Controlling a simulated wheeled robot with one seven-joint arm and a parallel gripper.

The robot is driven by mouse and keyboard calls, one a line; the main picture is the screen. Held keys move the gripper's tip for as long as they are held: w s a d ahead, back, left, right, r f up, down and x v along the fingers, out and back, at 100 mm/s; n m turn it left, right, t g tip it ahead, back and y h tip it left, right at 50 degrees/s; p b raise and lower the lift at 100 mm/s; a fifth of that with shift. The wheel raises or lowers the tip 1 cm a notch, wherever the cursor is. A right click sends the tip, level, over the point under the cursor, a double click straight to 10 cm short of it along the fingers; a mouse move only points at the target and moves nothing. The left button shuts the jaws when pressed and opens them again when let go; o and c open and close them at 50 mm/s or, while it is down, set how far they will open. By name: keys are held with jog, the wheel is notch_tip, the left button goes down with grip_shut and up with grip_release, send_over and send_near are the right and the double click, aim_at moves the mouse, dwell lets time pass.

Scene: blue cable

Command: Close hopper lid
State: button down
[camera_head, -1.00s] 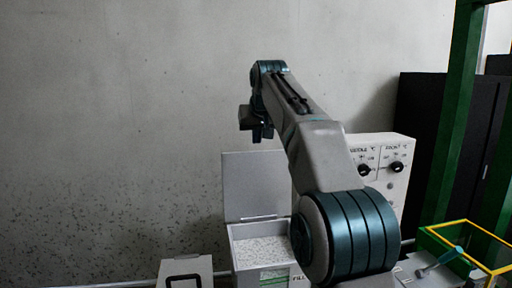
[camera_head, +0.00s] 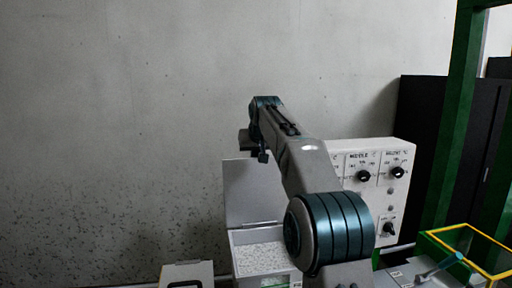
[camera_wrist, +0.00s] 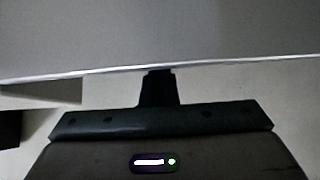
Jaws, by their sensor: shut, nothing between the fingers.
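The hopper lid (camera_head: 251,192) is a flat grey panel standing upright and open at the back of the hopper (camera_head: 232,240). The hopper is a light box filled with pale pellets (camera_head: 262,257). My gripper (camera_head: 263,157) is at the lid's top edge in the head view; whether it touches the lid cannot be told. In the wrist view my gripper (camera_wrist: 160,74) is shut and empty, its dark fingers pointing at the pale edge of a wide grey panel (camera_wrist: 160,35), which looks like the lid. The fingertips are partly hidden at that edge.
A white control panel with black knobs (camera_head: 363,176) stands right of the hopper, partly behind my arm. A box with a black handle (camera_head: 187,272) is at lower left. A yellow-edged green bin (camera_head: 470,245) and green post (camera_head: 448,130) are at right.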

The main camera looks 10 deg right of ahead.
jog(key=shift+s+f, duration=0.1)
jog(key=shift+s, duration=1.25)
jog(key=shift+f, duration=0.1)
